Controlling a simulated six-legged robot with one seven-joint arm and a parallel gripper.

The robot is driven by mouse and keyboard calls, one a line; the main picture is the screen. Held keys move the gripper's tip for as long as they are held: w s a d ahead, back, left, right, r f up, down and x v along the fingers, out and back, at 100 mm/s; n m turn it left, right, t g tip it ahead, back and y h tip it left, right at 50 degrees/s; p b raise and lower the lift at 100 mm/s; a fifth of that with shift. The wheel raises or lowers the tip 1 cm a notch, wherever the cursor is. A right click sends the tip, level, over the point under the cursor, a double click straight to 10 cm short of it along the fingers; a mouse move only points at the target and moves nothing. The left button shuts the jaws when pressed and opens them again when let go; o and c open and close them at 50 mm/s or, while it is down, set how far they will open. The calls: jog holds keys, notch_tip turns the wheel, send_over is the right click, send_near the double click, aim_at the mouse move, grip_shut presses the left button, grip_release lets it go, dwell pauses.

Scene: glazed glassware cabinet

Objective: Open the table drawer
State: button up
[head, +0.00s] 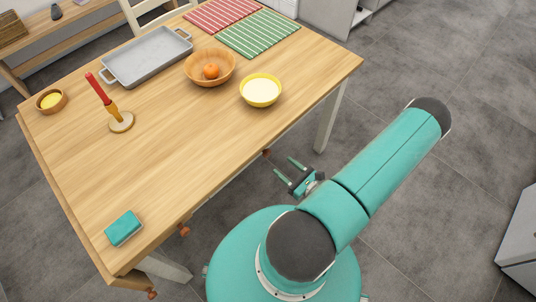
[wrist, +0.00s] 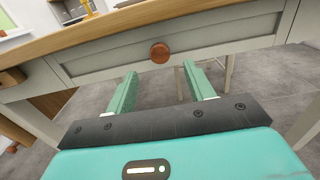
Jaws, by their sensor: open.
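The wooden table (head: 165,150) has a pale drawer front (wrist: 105,62) under its top, seen in the wrist view. The drawer looks shut. A round reddish-brown knob (wrist: 159,52) sits in the middle of that front. In the head view, a knob (head: 266,153) shows just past the table edge, near my gripper (head: 287,167). In the wrist view, my gripper (wrist: 160,72) is open and empty. Its two green fingers point toward the drawer, with the knob between and beyond their tips, apart from them. The drawer front is hidden under the tabletop in the head view.
Other knobs (head: 184,230) stick out along the table's near side. Grey floor (head: 440,190) is free at right.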

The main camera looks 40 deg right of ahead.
aim_at(269, 154)
jog(key=w, duration=0.8)
jog(key=shift+w+a, duration=0.15)
jog(key=shift+a, duration=0.05)
grip_shut()
